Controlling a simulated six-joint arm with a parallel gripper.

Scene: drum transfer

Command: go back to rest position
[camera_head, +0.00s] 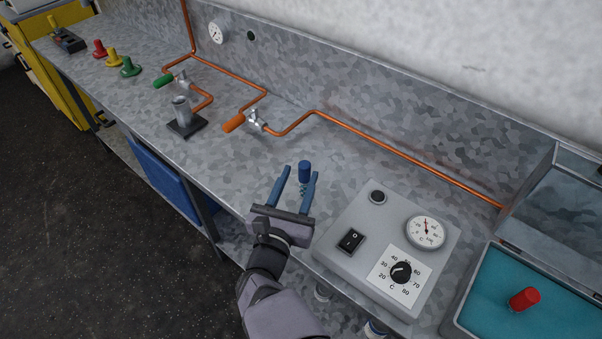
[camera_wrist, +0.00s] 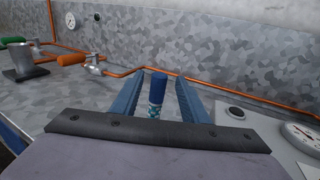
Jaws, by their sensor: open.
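My gripper (camera_head: 296,178) is open, with its two blue fingers apart over the metal bench. A small blue cylinder (camera_head: 305,171) with a patterned or coil-like lower part stands upright near the fingertips. In the wrist view the blue cylinder (camera_wrist: 158,85) shows between the two fingers (camera_wrist: 160,92), with gaps on both sides. I cannot tell how far beyond the fingertips it stands. My arm reaches in from the bottom of the head view.
A control box (camera_head: 388,245) with dial and gauge stands right of my gripper. Further right is a teal-filled tray (camera_head: 500,320) with a red-capped object (camera_head: 524,299). Copper pipes (camera_head: 400,155) with orange (camera_head: 233,123) and green valve handles run behind. A metal cup (camera_head: 181,111) stands left.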

